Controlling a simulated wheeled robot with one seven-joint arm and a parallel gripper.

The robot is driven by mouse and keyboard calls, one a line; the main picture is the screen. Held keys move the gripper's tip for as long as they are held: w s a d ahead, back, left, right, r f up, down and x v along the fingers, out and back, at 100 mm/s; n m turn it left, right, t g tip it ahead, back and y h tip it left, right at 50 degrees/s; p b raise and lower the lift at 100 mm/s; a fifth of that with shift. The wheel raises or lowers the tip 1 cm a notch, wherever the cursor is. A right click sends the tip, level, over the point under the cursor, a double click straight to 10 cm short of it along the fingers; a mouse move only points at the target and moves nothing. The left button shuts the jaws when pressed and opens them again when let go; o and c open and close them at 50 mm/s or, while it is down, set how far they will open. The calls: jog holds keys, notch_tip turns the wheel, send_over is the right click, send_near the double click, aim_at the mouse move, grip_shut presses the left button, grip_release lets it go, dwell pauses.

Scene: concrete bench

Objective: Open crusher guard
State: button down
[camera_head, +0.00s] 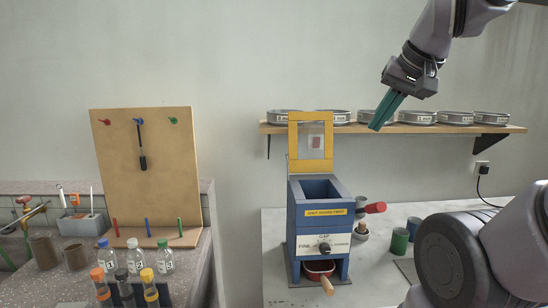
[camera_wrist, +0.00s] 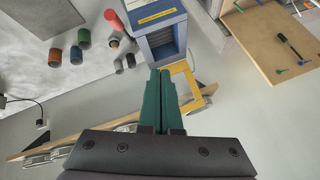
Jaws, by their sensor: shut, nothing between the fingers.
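The crusher (camera_head: 320,224) is a blue box with a yellow label, a white dial panel and an open top. Its yellow-framed guard (camera_head: 293,142) stands upright at the back of the open top, with a clear pane and a small red mark. My gripper (camera_head: 376,127) has green fingers, is shut and empty, and is in the air to the upper right of the guard. In the wrist view the shut fingers (camera_wrist: 162,78) point toward the crusher (camera_wrist: 158,28), and the guard frame (camera_wrist: 207,84) shows partly behind them. I cannot tell the exact gap between fingers and guard.
A shelf (camera_head: 390,129) with several round sieves runs along the wall behind my gripper. A red tray (camera_head: 319,267) sits in the crusher's lower opening. A pegboard (camera_head: 165,185) and bottles are at left.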

jog(key=w+r+n+h, duration=0.1)
jog(key=w+r, duration=0.3)
jog(key=w, duration=0.6)
jog(key=w+r+n, duration=0.1)
jog(key=w+r, duration=0.2)
jog(key=w, duration=0.8)
jog(key=w+a+f+n+h, duration=0.1)
jog(key=w+a+f, duration=0.1)
jog(key=w, duration=0.8)
jog(key=w+a+f+n, duration=0.1)
jog(key=w+a, duration=0.2)
jog(key=w, duration=0.8)
jog(key=x, duration=0.9)
jog(key=shift+w+d, duration=0.1)
jog(key=s, duration=0.3)
jog(key=shift+s, duration=0.55)
